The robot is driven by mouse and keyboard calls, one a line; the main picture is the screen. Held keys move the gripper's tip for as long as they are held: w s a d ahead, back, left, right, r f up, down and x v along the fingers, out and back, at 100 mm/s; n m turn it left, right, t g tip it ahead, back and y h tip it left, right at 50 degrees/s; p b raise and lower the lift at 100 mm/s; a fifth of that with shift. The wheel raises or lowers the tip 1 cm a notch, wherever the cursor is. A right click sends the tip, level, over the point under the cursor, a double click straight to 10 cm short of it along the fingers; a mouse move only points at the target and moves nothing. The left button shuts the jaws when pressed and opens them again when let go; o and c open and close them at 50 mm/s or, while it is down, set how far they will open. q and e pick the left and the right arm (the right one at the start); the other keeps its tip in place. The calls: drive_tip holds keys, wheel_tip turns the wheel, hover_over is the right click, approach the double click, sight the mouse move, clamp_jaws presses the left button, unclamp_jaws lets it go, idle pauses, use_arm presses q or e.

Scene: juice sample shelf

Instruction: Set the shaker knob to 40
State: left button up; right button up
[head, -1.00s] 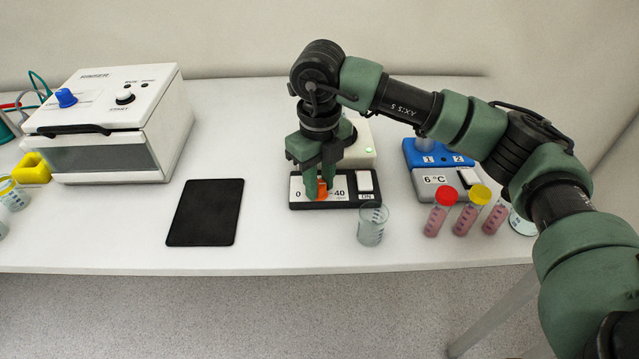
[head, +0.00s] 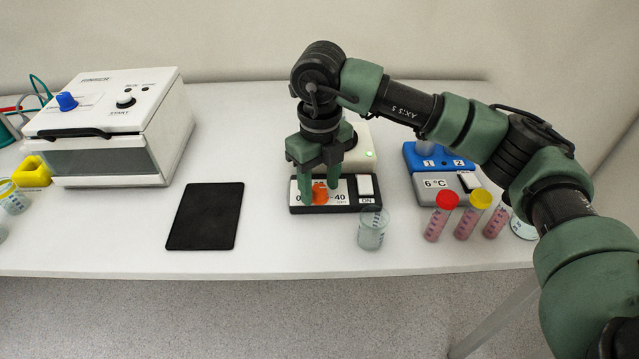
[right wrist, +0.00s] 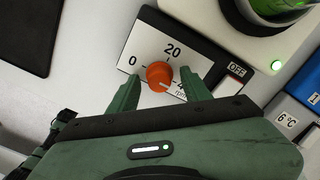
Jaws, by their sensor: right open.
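The shaker's black-framed panel (head: 347,206) has a white face with 0 and 40 showing; 20 also shows on the panel in the right wrist view (right wrist: 148,30). The orange knob (head: 320,193) sits on it, and in the right wrist view the knob (right wrist: 160,74) has a pale mark pointing to the lower right, towards the partly covered 40. My right gripper (head: 320,191) is open, its fingers on either side of the knob with gaps showing. My left gripper is not in view.
A clear beaker (head: 372,229) stands close in front of the panel. Red- and yellow-capped tubes (head: 467,213) and a blue-topped 6 °C block (head: 437,172) are to the right. A black pad (head: 205,216) and a white box device (head: 112,125) are to the left.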

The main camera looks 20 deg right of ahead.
sight(320, 188)
wheel_tip(320, 188, up, 8)
drive_tip(key=shift+f+b, duration=0.15)
drive_tip(key=shift+b, duration=0.3)
